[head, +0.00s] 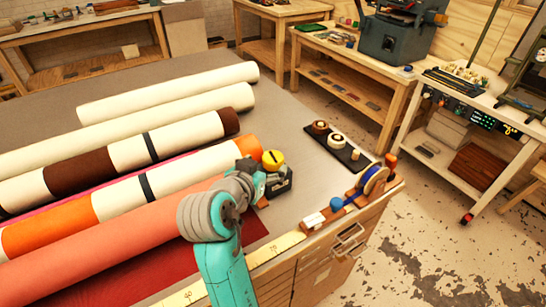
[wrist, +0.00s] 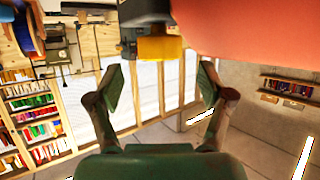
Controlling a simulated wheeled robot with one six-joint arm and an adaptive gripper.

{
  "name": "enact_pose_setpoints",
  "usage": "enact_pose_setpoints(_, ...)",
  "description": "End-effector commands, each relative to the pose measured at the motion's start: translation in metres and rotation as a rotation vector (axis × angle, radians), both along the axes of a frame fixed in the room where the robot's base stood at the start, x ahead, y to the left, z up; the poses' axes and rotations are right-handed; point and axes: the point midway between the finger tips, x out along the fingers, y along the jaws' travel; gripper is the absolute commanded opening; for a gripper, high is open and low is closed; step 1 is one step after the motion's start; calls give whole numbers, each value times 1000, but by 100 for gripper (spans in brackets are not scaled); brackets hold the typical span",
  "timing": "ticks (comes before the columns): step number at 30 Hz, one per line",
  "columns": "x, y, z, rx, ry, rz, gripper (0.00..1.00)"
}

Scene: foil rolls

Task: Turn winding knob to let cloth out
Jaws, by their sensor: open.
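The yellow winding knob (head: 273,160) stands at the end of the coral cloth roll (head: 110,238), next to a black bracket (head: 282,182). In the wrist view the knob (wrist: 160,47) shows at the top centre, with the dark bracket (wrist: 143,12) above it and the coral roll (wrist: 250,30) to its right. My gripper (wrist: 162,86) is open and empty, its two fingers spread on either side below the knob in the picture. I see no contact between fingers and knob. In the head view my arm hides part of the gripper and the roll's end.
Red cloth (head: 220,250) lies flat on the table below the coral roll. Other rolls, striped and cream (head: 180,82), lie behind. A black tray (head: 338,146) with small spools and a wooden stand with a blue-rimmed wheel (head: 374,182) sit to the right. Bare table (head: 290,120) lies beyond the knob.

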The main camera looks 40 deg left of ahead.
Motion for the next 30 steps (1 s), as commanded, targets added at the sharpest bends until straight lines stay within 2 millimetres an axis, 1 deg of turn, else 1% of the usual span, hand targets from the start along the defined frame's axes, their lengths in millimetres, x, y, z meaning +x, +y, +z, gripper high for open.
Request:
enact_pose_setpoints(1,10,1,-4,-2,2,-3,80)
enact_pose_setpoints(3,20,4,-9,-2,1,-2,80)
enact_pose_setpoints(9,43,10,-18,-1,1,-1,80)
enact_pose_setpoints(15,53,13,-23,0,0,0,80)
enact_pose_setpoints(23,54,13,-23,0,0,0,80)
enact_pose_setpoints(26,53,13,-23,0,0,0,57)
enact_pose_setpoints(27,53,13,-23,0,0,0,47)
enact_pose_setpoints(29,53,13,-23,0,0,0,32)
enact_pose_setpoints(30,53,13,-23,0,0,0,22)
